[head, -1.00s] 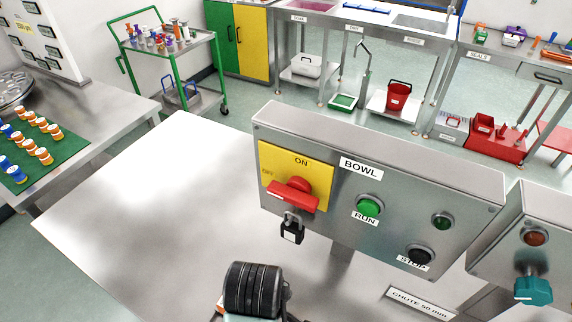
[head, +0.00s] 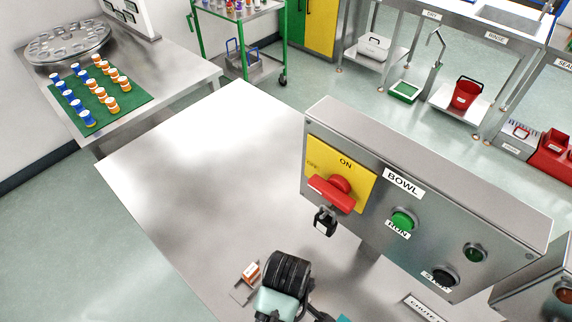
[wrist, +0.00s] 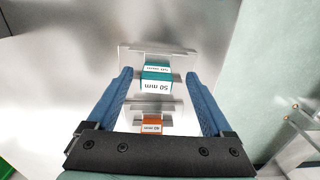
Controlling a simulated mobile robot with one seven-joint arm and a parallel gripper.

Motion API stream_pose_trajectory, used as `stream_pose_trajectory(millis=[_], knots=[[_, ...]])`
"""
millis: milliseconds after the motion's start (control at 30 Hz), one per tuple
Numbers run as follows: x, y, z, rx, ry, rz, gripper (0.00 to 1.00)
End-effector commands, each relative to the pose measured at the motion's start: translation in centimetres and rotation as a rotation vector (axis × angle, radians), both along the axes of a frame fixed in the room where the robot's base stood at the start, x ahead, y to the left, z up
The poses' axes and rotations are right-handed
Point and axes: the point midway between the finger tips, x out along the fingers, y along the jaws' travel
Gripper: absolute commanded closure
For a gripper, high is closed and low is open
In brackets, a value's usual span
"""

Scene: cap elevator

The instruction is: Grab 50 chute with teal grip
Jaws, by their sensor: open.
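The 50 chute is a pale metal plate (wrist: 138,54) with a teal grip (wrist: 155,79) marked "50 mm", in the upper middle of the wrist view. My gripper (wrist: 159,76) is open, with one blue finger on each side of the teal grip in the picture. I see no contact, and I cannot tell how far above the grip the fingertips are. A second plate with an orange grip (wrist: 152,125) marked "40 mm" lies nearer my palm. The orange grip also shows in the head view (head: 251,272), left of my arm. The fingers are hidden there.
A steel control box (head: 420,210) marked BOWL, with a red switch (head: 335,192), stands right of my arm. The steel table (head: 215,170) is bare to the left and behind. A green mat (head: 100,98) with several capped bottles lies far left.

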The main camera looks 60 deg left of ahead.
Motion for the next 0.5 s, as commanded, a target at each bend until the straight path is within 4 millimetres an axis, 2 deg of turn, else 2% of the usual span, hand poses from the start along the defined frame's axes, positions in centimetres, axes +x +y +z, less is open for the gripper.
stream_pose_trajectory(millis=[300, 500], knots=[[0.2, 0.7, -3.7, -0.002, 0.003, 0.001, 0.15], [0.2, 0.7, -4.7, 0.001, -0.001, 0.000, 0.15]])
